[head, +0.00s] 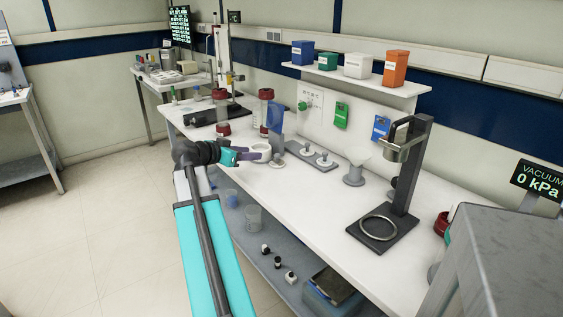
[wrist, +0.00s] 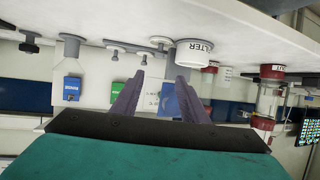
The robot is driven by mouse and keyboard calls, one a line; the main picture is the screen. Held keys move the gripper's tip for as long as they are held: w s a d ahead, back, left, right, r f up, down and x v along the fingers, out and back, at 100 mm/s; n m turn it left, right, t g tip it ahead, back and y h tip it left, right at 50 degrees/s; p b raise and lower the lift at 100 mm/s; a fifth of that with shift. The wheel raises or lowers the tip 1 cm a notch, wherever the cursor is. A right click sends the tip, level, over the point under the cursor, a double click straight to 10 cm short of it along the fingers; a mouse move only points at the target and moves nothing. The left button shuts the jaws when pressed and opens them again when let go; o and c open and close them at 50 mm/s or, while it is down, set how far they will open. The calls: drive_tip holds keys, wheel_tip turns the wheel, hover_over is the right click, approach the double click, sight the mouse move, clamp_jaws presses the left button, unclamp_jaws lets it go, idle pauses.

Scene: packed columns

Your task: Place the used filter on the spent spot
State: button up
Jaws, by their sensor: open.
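My gripper (head: 251,154) reaches over the left part of the white bench, low above its top. Its two fingers are apart with nothing held between them, as the wrist view (wrist: 161,79) shows. A short white round piece lettered "FILTER" (wrist: 195,55) stands on the bench near the finger on the right, in the upside-down wrist view. A white round piece beside my gripper in the head view (head: 262,147) looks like the same one. I cannot tell whether it is the used filter. No spot marked as spent can be made out.
A blue upright vessel (head: 276,118) stands just beyond my gripper. A grey plate with two white-topped pegs (head: 314,155) lies to its right. A dark stand with a ring (head: 379,228) is farther right. Red-capped columns (head: 265,105) stand behind. The bench front middle is clear.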

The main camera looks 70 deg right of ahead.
drive_tip(key=shift+d+f, duration=0.1)
approach(278, 154)
drive_tip(key=shift+w+d+p, duration=0.1)
drive_tip(key=shift+d+p, duration=0.2)
drive_tip(key=shift+d, duration=0.25)
drive_tip(key=shift+s+d+f, duration=0.25)
drive_tip(key=shift+d+f, duration=0.05)
drive_tip(key=shift+d, duration=0.2)
drive_tip(key=shift+s+p+x, duration=0.2)
drive_tip(key=shift+p+x, duration=0.3)
drive_tip(key=shift+x, duration=2.1)
drive_tip(key=shift+a+f, duration=0.1)
clamp_jaws()
